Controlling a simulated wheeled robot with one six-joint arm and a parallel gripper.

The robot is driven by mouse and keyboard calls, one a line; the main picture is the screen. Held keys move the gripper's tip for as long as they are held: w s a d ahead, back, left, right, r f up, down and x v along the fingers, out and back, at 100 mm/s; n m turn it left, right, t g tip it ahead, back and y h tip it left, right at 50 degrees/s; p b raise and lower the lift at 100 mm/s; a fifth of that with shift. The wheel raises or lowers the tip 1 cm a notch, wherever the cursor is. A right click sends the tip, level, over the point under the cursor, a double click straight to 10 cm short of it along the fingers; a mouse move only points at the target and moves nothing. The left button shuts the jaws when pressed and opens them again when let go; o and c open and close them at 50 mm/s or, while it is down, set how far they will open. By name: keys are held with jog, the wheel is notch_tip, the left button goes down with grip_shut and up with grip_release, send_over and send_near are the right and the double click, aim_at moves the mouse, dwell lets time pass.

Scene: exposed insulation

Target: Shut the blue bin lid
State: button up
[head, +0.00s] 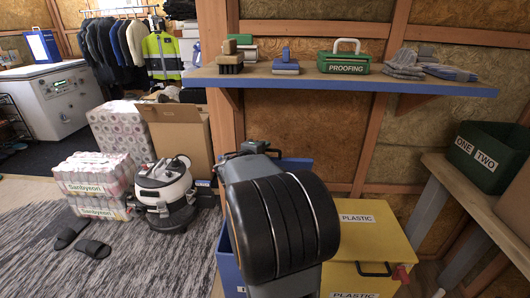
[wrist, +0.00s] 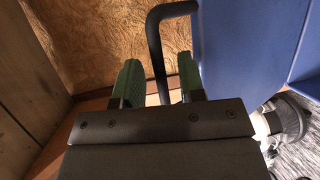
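The blue bin (head: 228,262) stands on the floor, mostly hidden behind my arm in the head view. Its blue lid (head: 297,166) is raised at the back, against the wall, with only a part showing. In the wrist view the blue lid (wrist: 245,55) fills the right side, with a black bar handle (wrist: 157,60) on it. My gripper (wrist: 158,82) has green fingertips set apart, one on each side of the handle bar. Gaps show between the bar and both fingers. The gripper is hidden behind my arm in the head view.
A yellow bin (head: 378,246) marked PLASTIC stands directly right. A blue-edged shelf (head: 340,83) with brushes and a green toolbox (head: 343,64) hangs above. A vacuum cleaner (head: 165,190) and a cardboard box (head: 180,137) stand left. Bare carpet (head: 150,262) lies at front left.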

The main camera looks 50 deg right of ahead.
jog(key=shift+w+d+f, duration=0.1)
jog(key=shift+d, duration=0.35)
jog(key=shift+c, duration=0.3)
grip_shut()
